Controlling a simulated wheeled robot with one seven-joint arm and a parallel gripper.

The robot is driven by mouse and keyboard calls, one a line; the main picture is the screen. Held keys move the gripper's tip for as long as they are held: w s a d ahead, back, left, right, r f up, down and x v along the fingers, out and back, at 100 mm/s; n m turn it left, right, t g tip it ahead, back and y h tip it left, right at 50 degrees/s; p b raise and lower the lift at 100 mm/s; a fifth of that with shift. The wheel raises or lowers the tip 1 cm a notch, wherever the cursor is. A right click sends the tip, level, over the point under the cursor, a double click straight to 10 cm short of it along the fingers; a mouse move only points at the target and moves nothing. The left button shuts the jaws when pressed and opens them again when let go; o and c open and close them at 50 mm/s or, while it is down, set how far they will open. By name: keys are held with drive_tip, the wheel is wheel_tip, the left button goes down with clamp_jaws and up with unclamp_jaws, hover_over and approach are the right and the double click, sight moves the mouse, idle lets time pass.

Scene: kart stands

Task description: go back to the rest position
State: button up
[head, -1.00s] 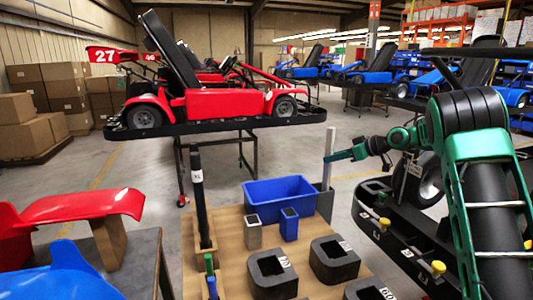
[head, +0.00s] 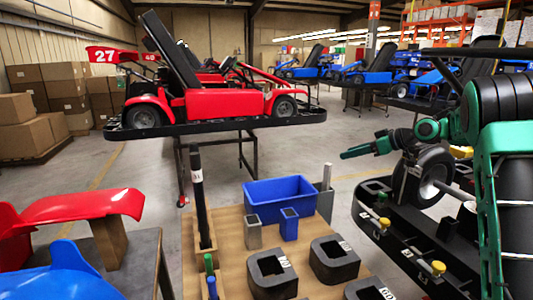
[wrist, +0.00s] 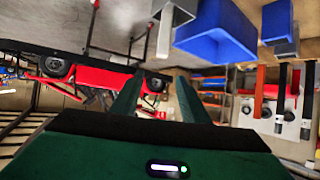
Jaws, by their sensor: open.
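My gripper (head: 345,155) is at the end of my green and black arm, on the right in the head view. It is raised in the air to the right of the blue bin (head: 280,189), and points left. In the wrist view my gripper (wrist: 158,95) shows two dark green fingers spread apart with nothing between them. The blue bin (wrist: 222,35) also shows at the top of the wrist view.
A wooden bench (head: 232,268) holds black U-shaped blocks (head: 272,274), cups and a black post. A black kart frame (head: 440,255) with a wheel stands under my arm at right. A red kart (head: 210,103) sits on a stand behind. Red and blue body panels lie at left.

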drive_tip(key=shift+v, duration=1.3)
drive_tip(key=shift+s+d, duration=0.1)
drive_tip(key=s+d+f+m+g+h, duration=0.1)
drive_tip(key=s+d+m+h, duration=0.25)
drive_tip(key=s, duration=0.65)
drive_tip(key=s+d+f+m+g+h, duration=0.1)
drive_tip(key=s+d+f+m+h, duration=0.3)
drive_tip(key=s, duration=0.7)
drive_tip(key=s+f+m+g, duration=0.2)
drive_tip(key=s, duration=0.9)
drive_tip(key=s+f+m+g+h, duration=0.1)
drive_tip(key=s+f+m+g, duration=0.1)
drive_tip(key=s, duration=1)
drive_tip(key=s+d+f+m+g, duration=0.1)
drive_tip(key=s+f+m+g, duration=0.1)
drive_tip(key=s, duration=1)
drive_tip(key=shift+f+m, duration=0.5)
drive_tip(key=shift+m, duration=0.75)
drive_tip(key=shift+w+f+h, duration=0.25)
drive_tip(key=shift+w, duration=0.3)
